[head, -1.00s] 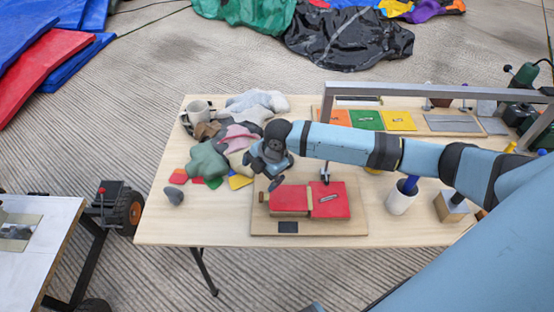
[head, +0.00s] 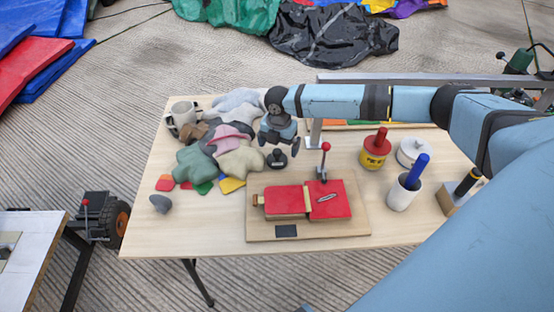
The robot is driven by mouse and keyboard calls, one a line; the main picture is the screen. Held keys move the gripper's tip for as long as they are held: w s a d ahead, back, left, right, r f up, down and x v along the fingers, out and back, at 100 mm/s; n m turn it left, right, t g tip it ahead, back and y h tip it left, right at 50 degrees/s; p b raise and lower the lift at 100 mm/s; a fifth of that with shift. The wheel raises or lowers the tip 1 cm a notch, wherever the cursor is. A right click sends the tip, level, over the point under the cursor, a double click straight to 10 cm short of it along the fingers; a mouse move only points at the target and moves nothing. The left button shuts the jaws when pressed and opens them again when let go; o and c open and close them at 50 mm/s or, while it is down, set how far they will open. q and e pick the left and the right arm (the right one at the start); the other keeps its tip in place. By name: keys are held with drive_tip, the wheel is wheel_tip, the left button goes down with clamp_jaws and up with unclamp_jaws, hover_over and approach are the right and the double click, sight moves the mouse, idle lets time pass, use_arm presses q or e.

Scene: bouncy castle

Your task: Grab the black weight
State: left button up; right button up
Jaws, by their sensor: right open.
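The black weight (head: 277,159), a small dark piece with a round base and a knob on top, stands upright on the wooden table (head: 200,235), just right of the cloth pile. My right gripper (head: 280,144) is open and hangs just above and behind the weight in the picture. Its fingers point down, and nothing shows between them. I cannot tell whether a finger touches the knob. My left gripper is not in view.
A board with a red clamped pad (head: 330,201) and an upright red-knobbed lever (head: 325,160) stands close to the right. A pile of cloth pieces (head: 195,163) lies left. A red-and-yellow stamp (head: 375,150) and a white cup (head: 402,192) stand further right.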

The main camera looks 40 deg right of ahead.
sight(277, 151)
drive_tip(key=shift+w+a+f, duration=0.1)
drive_tip(key=shift+f, duration=1.25)
drive_tip(key=shift+w+a+f, duration=0.1)
drive_tip(key=shift+f, duration=1.25)
drive_tip(key=c, duration=1.3)
